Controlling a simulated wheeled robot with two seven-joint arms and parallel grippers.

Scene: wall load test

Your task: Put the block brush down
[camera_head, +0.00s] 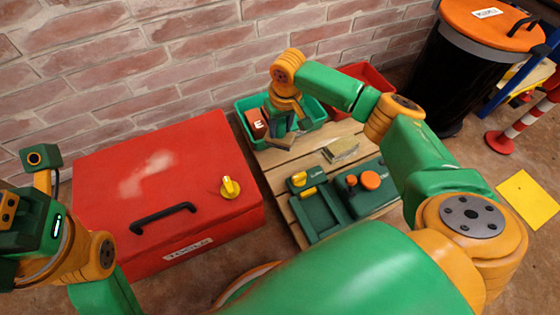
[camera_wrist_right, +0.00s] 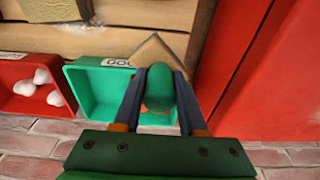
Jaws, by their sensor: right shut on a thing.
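My right gripper (camera_wrist_right: 160,102) is shut on the block brush. In the right wrist view a rounded green grip sits between the two fingers, with the brush's flat tan block (camera_wrist_right: 152,48) beyond it. The head view shows my right gripper (camera_head: 281,124) pointing down at the green bin's near edge, with the block's tan edge (camera_head: 279,143) below it. The bristles are hidden, and I cannot tell whether the block touches the boards. My left arm shows at the left edge of the head view, but its fingertips are out of frame.
A green bin (camera_wrist_right: 88,100) and a red bin (camera_wrist_right: 14,103) stand by the brick wall. A tan block (camera_head: 342,149) and green tool cases (camera_head: 362,187) lie on the wooden pallet (camera_head: 284,178). A red toolbox (camera_head: 110,205) stands left of it. Some boards are bare.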

